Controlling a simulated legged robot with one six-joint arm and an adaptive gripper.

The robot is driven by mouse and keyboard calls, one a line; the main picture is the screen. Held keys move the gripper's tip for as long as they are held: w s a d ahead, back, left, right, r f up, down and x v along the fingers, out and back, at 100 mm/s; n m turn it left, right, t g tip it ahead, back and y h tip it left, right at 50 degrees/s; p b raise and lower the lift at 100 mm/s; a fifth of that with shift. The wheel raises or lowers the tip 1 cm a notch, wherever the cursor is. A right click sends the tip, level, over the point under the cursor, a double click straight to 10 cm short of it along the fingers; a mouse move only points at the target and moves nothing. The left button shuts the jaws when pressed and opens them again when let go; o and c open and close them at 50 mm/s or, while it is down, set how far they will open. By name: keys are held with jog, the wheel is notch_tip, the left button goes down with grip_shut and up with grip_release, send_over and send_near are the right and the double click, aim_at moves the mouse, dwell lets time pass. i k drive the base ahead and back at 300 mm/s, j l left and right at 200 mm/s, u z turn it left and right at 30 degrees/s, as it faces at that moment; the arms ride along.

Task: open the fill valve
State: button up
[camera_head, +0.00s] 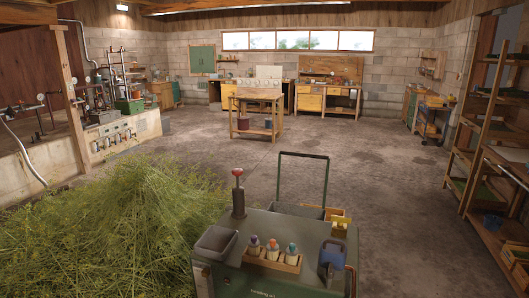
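On the left, a pale bench (141,128) carries piping and vessels. Its front has a row of small knobs or valves (112,141), too small to read. I cannot tell which, if any, is the fill valve, or whether it is open or shut. Pipework with gauges (107,75) stands behind and above the bench. Another round gauge or valve (41,99) is at the far left. My gripper is not in view.
A large heap of cut herbs (130,215) fills the lower left. A dark green cart (285,225) with a tall handle (326,178) stands close in front. A wooden table (257,98) stands mid-room. Shelves (484,150) line the right. The concrete floor (385,185) is open between.

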aim_at(339, 220)
jog(key=i+l, duration=0.7)
jog(key=i, duration=0.15)
